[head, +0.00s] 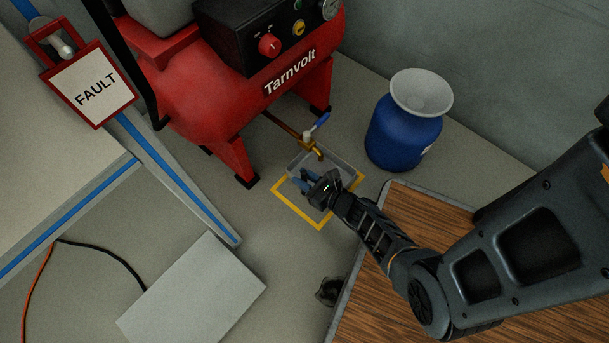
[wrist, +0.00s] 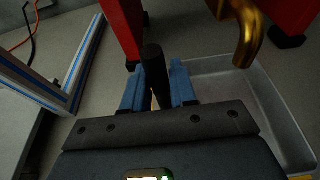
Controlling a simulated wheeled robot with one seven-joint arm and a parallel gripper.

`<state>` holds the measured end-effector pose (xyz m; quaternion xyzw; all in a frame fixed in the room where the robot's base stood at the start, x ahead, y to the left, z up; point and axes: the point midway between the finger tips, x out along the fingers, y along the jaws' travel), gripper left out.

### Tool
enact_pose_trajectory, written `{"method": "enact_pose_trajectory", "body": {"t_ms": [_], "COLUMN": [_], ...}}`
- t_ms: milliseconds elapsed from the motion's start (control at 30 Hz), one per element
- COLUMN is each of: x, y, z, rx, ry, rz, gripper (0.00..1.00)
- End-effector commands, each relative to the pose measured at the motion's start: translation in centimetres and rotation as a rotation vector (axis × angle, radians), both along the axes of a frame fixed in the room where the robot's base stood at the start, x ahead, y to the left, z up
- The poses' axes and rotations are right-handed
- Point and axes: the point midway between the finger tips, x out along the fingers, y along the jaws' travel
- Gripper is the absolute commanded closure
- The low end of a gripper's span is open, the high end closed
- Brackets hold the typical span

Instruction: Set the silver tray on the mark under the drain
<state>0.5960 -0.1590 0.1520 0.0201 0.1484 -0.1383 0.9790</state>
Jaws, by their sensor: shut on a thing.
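The silver tray (head: 341,163) is a shallow grey pan below the brass drain (head: 312,147), which has a blue lever. In the wrist view the tray (wrist: 285,110) lies right of my fingers, with the drain spout (wrist: 247,40) over its far side. The yellow square mark (head: 297,211) is on the floor; the tray overlaps its far part, and its near part is bare. My gripper (head: 306,181) is at the tray's left side, its blue fingers (wrist: 158,88) shut on an upright black post (wrist: 153,65), apparently the tray's handle. Whether the tray touches the floor is unclear.
The red compressor (head: 240,90) stands behind, its feet near the mark. A blue drum with a white funnel (head: 405,128) stands right. A wooden-topped surface (head: 430,210) is at right. A FAULT sign (head: 94,84), blue-striped frame (head: 175,170) and pale panel (head: 192,293) are left.

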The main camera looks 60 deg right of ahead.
Motion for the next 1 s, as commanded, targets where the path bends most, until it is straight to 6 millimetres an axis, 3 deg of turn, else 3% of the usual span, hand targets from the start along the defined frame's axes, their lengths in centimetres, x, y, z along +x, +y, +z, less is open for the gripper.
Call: {"method": "enact_pose_trajectory", "body": {"t_ms": [33, 167, 567, 600, 833, 1000], "x": [0.1, 0.0, 0.1, 0.0, 0.0, 0.0], "y": [-0.1, -0.1, -0.1, 0.0, 0.0, 0.0], "z": [-1.2, -2.6, -2.8, -2.8, -2.8, -2.8], "rx": [-0.001, 0.000, 0.000, 0.000, 0.000, 0.000], "ry": [-0.001, -0.001, -0.001, 0.000, 0.000, -0.001], "rz": [0.000, 0.000, 0.000, 0.000, 0.000, 0.000], "gripper": [1.00, 1.00, 1.00, 0.70, 0.48, 0.48]}}
